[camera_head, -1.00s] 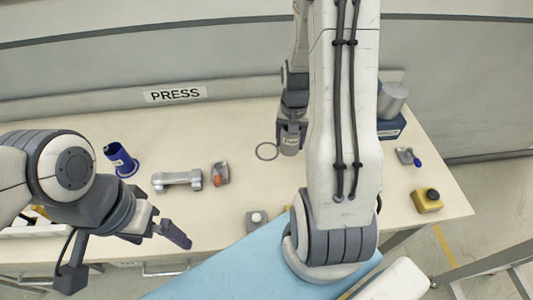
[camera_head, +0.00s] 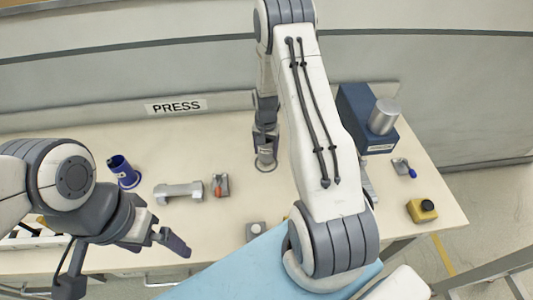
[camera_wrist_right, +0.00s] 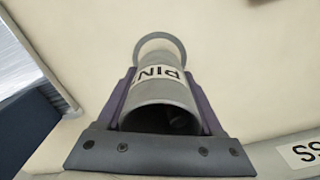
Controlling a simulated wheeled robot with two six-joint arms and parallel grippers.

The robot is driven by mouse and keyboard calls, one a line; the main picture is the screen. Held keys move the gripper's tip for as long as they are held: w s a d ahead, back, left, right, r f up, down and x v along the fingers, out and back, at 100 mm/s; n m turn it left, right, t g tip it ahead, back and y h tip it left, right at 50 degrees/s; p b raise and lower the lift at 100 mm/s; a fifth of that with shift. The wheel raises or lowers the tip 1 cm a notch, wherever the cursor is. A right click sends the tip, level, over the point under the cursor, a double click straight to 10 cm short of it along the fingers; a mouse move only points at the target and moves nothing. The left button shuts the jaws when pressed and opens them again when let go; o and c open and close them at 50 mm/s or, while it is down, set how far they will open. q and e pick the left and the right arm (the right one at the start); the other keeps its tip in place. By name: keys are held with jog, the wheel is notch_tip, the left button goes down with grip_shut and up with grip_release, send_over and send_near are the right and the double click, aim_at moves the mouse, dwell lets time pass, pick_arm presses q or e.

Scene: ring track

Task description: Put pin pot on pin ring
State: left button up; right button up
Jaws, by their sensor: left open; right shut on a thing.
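The pin pot, a grey open cylinder with a "PIN" label (camera_wrist_right: 161,76), is gripped between the fingers of my right gripper (camera_wrist_right: 160,100). In the head view the pot (camera_head: 265,156) is partly hidden by my right gripper (camera_head: 265,142). The pin ring is a thin grey ring on the table (camera_head: 266,170). In the head view it shows around the pot's lower end; in the right wrist view its arc (camera_wrist_right: 160,35) shows beyond the pot. I cannot tell whether the pot touches the table. My left gripper (camera_head: 172,236) is open and empty above the front left.
A blue block with a grey cylinder (camera_head: 355,110) stands at the right back. A blue cup (camera_head: 122,168), a grey bar-shaped part (camera_head: 179,191) and a clamp with an orange part (camera_head: 218,186) lie left. A yellow box (camera_head: 421,211) stands near the right edge.

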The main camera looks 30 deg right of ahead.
aim_at(266, 155)
notch_tip(266, 155, down, 2)
jog(key=shift+f+p, duration=0.2)
jog(key=shift+p, duration=0.15)
jog(key=shift+f, duration=0.25)
jog(key=shift+f, duration=0.1)
jog(key=shift+f, duration=0.15)
jog(key=o, duration=1.3)
jog(key=shift+o, duration=0.2)
